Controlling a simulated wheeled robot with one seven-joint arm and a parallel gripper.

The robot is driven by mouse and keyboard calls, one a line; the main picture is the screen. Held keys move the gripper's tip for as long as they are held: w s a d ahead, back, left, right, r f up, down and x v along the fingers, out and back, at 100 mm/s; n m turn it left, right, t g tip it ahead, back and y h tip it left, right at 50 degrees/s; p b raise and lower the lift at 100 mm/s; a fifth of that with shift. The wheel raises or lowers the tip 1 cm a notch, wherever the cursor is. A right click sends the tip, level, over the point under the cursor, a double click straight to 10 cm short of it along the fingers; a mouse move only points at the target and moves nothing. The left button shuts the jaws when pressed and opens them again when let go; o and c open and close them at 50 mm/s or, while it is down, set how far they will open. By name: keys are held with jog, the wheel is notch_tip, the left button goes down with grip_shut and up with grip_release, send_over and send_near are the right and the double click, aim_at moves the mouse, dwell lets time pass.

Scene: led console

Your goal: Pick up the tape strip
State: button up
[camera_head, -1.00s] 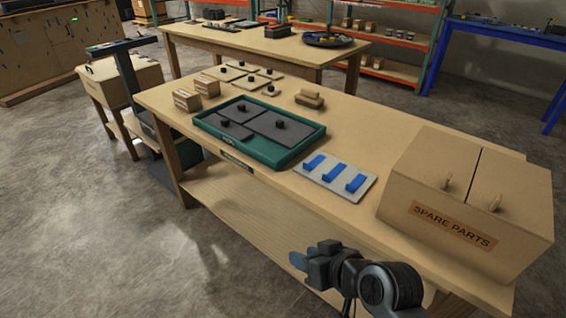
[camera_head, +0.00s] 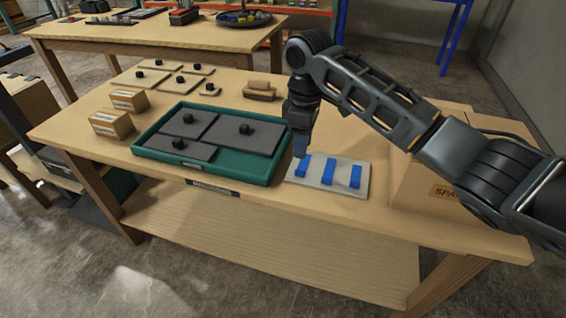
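Three blue tape strips lie side by side on a light grey plate (camera_head: 313,182) near the front of the wooden table: a left strip (camera_head: 302,167), a middle strip (camera_head: 328,172) and a right strip (camera_head: 355,177). My gripper (camera_head: 301,147) points down above the plate's back left corner, close to the left strip.
A green tray (camera_head: 262,172) with grey knobbed panels stands just left of the plate. A spare parts box (camera_head: 420,188) stands to the right, partly behind my arm. Small cardboard boxes (camera_head: 112,123) and a tan block (camera_head: 259,91) lie farther back.

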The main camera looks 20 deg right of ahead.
aim_at(300, 170)
jog(key=shift+a+f+p, duration=0.1)
jog(key=shift+f+p, duration=0.35)
jog(key=shift+f, duration=3.4)
jog(key=shift+c, duration=0.5)
grip_shut()
